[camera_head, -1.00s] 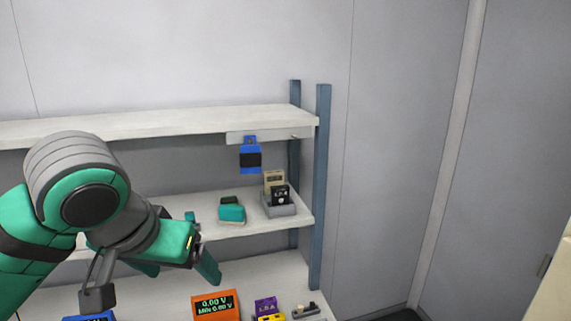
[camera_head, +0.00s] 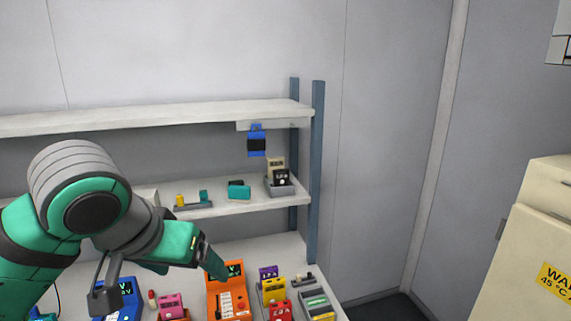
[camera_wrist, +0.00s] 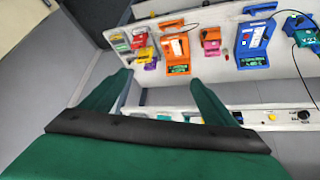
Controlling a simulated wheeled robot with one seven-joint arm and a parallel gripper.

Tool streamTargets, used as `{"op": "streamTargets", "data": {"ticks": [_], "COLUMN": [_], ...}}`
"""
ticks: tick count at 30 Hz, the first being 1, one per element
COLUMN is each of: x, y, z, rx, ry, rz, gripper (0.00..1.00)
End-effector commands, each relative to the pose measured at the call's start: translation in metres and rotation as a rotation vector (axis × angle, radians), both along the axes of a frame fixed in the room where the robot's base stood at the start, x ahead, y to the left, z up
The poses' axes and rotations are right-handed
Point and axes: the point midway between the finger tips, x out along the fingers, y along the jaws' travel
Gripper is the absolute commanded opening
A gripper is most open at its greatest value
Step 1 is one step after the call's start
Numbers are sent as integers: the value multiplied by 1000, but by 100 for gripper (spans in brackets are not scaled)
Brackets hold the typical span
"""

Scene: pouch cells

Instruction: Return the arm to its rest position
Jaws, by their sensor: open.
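My gripper (camera_head: 188,256) is at the left of the head view, in front of the shelf unit. Its green fingers are spread and nothing is between them. In the wrist view my gripper (camera_wrist: 155,95) also shows two parted fingers with the floor and the shelf edge beyond them. My green and dark grey arm comes in from the left edge of the head view, bent at a round joint.
The lower shelf (camera_head: 257,249) holds an orange meter (camera_head: 228,290), a blue meter (camera_head: 118,300) and several coloured cells. The middle shelf (camera_head: 228,208) holds small items. A blue device (camera_head: 257,142) hangs above. A cream cabinet (camera_head: 530,230) stands right; floor between is clear.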

Motion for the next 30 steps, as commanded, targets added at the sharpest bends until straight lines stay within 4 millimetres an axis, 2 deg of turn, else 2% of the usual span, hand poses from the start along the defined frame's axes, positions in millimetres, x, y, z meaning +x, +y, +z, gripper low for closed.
{"op": "streamTargets", "data": {"ticks": [14,21,30], "x": [41,74,105], "y": [-45,-84,-119], "z": [-15,-27,-45], "rx": [-213,-422,-666], "ry": [-170,-332,-525], "rz": [-98,-145,-132], "gripper": [81,81,81]}}
